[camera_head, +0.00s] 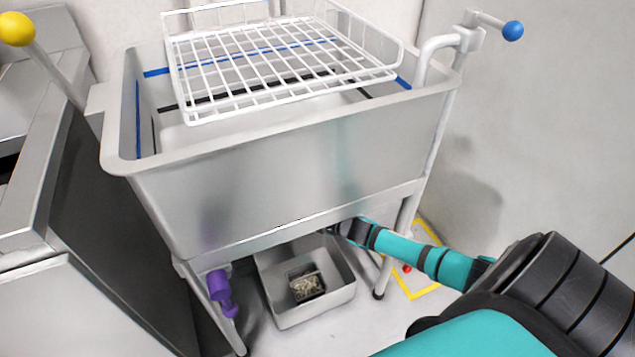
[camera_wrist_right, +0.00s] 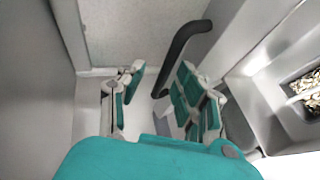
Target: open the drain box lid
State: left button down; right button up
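A grey open-topped box (camera_head: 283,318), seemingly the drain box, stands on the floor under the sink, with a dark basket of pale debris (camera_head: 306,285) in it. The box also shows at the right edge of the right wrist view (camera_wrist_right: 262,92). My right arm reaches under the sink, and the right gripper (camera_wrist_right: 158,80) is open there, its fingers mostly hidden in the head view. A black bent handle (camera_wrist_right: 183,42) comes down between the fingers, nearer the right one; contact cannot be told. I cannot make out a separate lid. My left gripper is not in view.
The grey sink (camera_head: 290,175) with a white wire rack (camera_head: 285,65) stands over the box. A purple fitting (camera_head: 221,290) is by its left leg. A blue-knobbed lever (camera_head: 513,31) is at upper right, a yellow-knobbed one (camera_head: 16,29) at upper left.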

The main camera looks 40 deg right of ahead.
jog(key=v, duration=0.8)
jog(key=shift+r, duration=0.2)
jog(key=shift+s+d, duration=0.1)
